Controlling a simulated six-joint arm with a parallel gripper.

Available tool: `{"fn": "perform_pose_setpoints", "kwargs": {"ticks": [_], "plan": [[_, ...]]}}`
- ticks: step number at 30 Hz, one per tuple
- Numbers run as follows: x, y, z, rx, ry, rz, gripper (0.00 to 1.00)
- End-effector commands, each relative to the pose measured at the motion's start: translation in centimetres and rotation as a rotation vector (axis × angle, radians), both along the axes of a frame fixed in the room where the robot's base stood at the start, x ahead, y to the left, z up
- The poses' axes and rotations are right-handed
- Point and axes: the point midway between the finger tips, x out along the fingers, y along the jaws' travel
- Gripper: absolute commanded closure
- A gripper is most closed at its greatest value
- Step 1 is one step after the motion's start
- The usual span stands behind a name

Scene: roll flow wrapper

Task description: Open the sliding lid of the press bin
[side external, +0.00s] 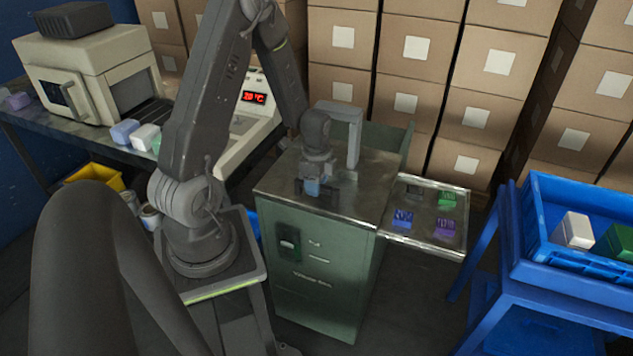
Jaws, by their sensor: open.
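The press bin (318,275) is a green cabinet with small, hard-to-read lettering on its front. A flat metal lid (268,186) covers its top, and a green wall (396,139) rises behind it. A grey angular bracket (354,140) stands upright at the back of the lid; I cannot tell whether it is the handle. My gripper (318,190) points down over the lid, in front of the bracket, with its jaws open. A small blue part shows at the jaws; I cannot tell what it belongs to. Whether the fingertips touch the lid is unclear.
A metal side shelf (437,246) with several coloured blocks adjoins the bin's right side. A blue crate (535,255) stands farther right. A machine with a red display (254,98) and a bench (35,122) are at left. Stacked cartons (420,55) fill the back.

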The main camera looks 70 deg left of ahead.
Motion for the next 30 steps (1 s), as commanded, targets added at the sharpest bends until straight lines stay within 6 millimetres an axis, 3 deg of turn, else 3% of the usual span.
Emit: {"fn": "perform_pose_setpoints", "kwargs": {"ticks": [6, 20, 30], "plan": [[0.02, 0.02, 0.0, 0.001, -0.001, 0.0, 0.55], [0.02, 0.02, 0.03, 0.001, -0.001, 0.0, 0.99], [0.06, 0.06, 0.04, 0.001, -0.001, 0.0, 1.0]]}}
